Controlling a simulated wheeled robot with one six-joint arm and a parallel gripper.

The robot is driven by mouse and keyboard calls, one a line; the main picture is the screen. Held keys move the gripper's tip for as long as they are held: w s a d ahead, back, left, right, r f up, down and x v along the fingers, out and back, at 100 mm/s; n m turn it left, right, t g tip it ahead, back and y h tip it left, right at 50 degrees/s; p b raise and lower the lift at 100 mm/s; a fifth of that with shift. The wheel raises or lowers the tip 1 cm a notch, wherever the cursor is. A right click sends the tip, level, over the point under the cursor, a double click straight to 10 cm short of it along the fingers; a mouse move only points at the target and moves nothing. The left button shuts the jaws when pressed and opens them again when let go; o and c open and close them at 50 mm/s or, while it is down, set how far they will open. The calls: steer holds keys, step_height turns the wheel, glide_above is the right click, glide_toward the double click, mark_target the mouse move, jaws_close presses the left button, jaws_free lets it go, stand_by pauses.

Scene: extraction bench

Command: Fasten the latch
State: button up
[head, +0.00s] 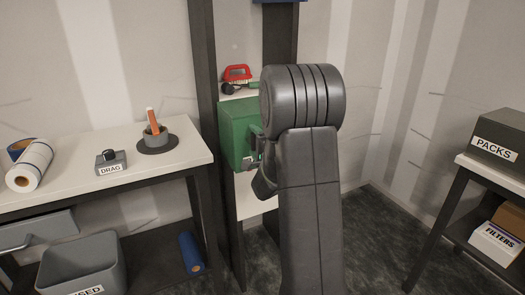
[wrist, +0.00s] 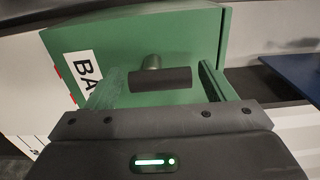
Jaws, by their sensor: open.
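A green box (head: 236,132) stands on the narrow rack in the head view, partly hidden by my arm. In the wrist view the green box (wrist: 200,45) fills the upper middle, with a white label starting "BA". A dark bar on a short green stem, seemingly the latch handle (wrist: 162,79), sticks out from its face and lies crosswise. My gripper (wrist: 160,85) is open, its two fingers on either side of the bar, with gaps showing at both ends. In the head view my gripper (head: 257,148) is at the box's right side, mostly hidden behind my arm.
The left bench (head: 95,150) holds a roll, a "DRAG" block and a cup. A "PACKS" box (head: 497,140) is at right.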

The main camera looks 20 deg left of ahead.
steer(key=v, duration=1.3)
steer(key=x, duration=1.3)
steer(key=shift+w+a, duration=0.25)
steer(key=shift+a, duration=0.05)
